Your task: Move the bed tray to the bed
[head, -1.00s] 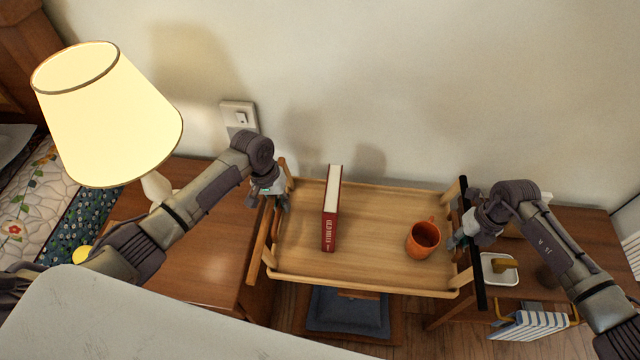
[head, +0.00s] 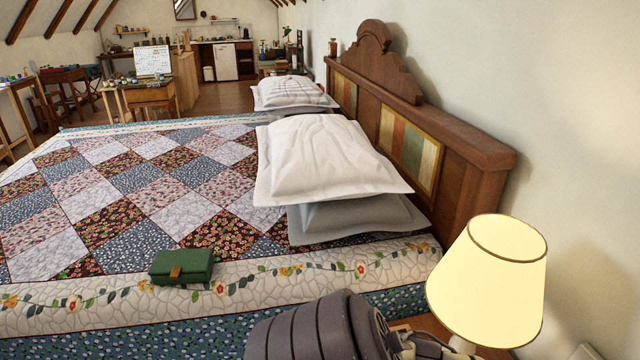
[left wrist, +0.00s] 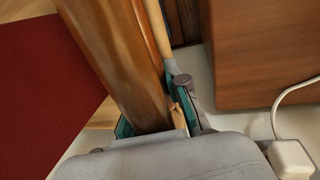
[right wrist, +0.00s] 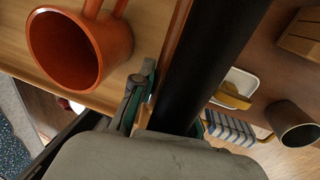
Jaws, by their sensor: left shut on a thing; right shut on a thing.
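The bed (head: 130,200) fills the left and middle of the head view, with a patchwork quilt and white pillows (head: 320,165). The bed tray is outside the head view. In the left wrist view my left gripper (left wrist: 155,118) is shut on the wooden end of the bed tray (left wrist: 112,55). A red book (left wrist: 40,75) lies on it. In the right wrist view my right gripper (right wrist: 165,112) is shut on the tray's other end; the tray's pale wooden floor (right wrist: 150,35) shows there. An orange mug (right wrist: 80,50) stands on it near this gripper.
A green box (head: 182,266) lies on the bed's near edge. A lit lamp (head: 490,280) stands close at the lower right, by the headboard (head: 460,150). Much of the quilt is clear. A dark cup (right wrist: 292,122) and striped towel (right wrist: 230,128) are beside the tray.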

